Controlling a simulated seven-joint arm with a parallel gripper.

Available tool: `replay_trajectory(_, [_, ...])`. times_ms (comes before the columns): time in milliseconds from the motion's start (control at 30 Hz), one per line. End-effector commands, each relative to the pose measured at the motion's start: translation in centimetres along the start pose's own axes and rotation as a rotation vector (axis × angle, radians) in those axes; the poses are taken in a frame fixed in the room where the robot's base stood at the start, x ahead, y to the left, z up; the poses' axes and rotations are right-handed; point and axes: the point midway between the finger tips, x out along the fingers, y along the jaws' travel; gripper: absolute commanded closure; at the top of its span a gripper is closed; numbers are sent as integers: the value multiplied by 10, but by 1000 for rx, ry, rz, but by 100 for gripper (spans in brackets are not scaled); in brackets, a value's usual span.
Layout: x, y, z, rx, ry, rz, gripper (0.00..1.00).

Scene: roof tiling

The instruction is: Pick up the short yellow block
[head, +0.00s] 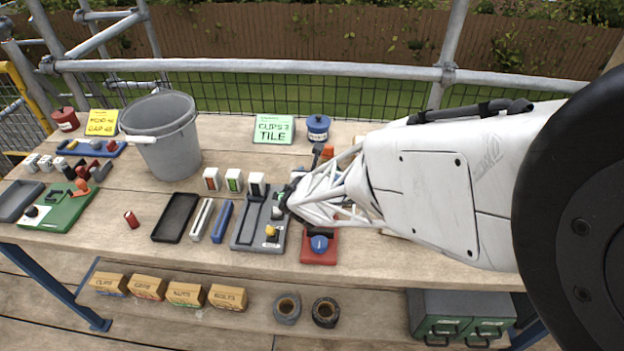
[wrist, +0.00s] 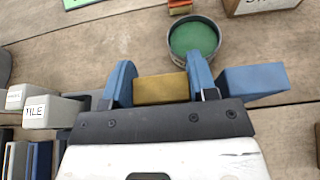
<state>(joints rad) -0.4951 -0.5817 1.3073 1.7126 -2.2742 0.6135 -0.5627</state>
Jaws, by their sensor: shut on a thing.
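The short yellow block (wrist: 161,89) sits between the two blue fingers of my gripper (wrist: 160,76) in the wrist view. The fingers press on its two ends, so my gripper is shut on it. The block lies level across the jaws, with wooden boards beyond it. I cannot tell whether it touches the table. In the head view my white arm hides the block and most of the gripper, above the right part of the wooden table.
A round container with a green inside (wrist: 194,40) stands just beyond the fingers. A blue piece (wrist: 254,81) shows right of the right finger.

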Motion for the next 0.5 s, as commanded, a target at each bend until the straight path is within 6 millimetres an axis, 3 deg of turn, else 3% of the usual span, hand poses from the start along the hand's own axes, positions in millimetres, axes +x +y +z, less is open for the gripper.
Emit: replay_trajectory(500, [-27,0,65,0,-1,1,70])
